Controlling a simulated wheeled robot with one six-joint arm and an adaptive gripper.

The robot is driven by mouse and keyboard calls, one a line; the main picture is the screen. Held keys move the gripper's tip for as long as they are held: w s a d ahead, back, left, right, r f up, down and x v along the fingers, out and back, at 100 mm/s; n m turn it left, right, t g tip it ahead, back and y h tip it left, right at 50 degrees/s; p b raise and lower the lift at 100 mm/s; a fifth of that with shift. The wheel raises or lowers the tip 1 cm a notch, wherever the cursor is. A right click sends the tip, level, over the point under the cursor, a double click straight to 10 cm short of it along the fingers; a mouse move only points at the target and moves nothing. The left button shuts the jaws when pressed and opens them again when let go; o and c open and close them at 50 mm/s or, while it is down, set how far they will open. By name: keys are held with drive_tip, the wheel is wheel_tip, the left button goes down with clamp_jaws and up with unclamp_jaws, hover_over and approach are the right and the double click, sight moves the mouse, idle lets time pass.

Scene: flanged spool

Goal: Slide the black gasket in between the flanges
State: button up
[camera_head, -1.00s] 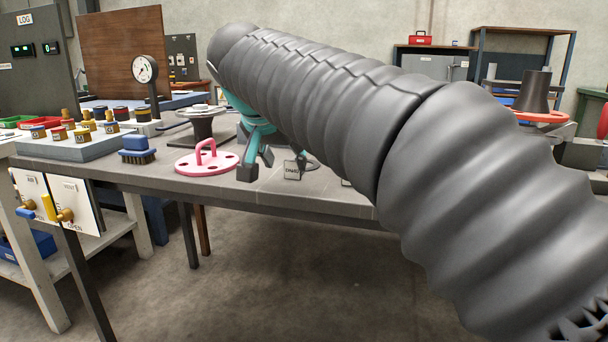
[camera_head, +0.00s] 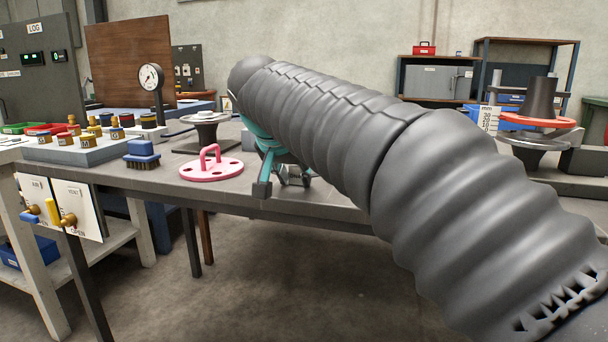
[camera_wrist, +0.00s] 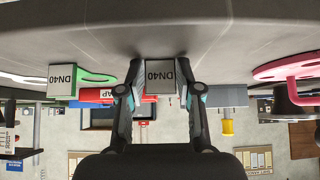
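In the wrist view, which shows the table at the top, my gripper (camera_wrist: 160,88) is open around a small DN40-labelled block (camera_wrist: 160,74) with dark sides. Contact with the fingertips is not clear. I cannot make out a black gasket ring; the arm and fingers hide that spot in the head view. There my teal-and-black gripper (camera_head: 278,182) is low at the table's front edge. At the right, a red flange (camera_head: 522,122) under a dark cone sits above a silver flange (camera_head: 540,141). A grey spool-shaped piece (camera_head: 206,120) stands on the table at left.
A pink disc with a handle (camera_head: 211,170) lies left of my gripper. A blue brush (camera_head: 142,152) and a pressure gauge (camera_head: 151,78) stand farther left. A green ring (camera_wrist: 97,78) with another DN40 label shows in the wrist view.

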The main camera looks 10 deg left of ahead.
drive_tip(key=shift+r+p, duration=2.25)
drive_tip(key=shift+r, duration=0.3)
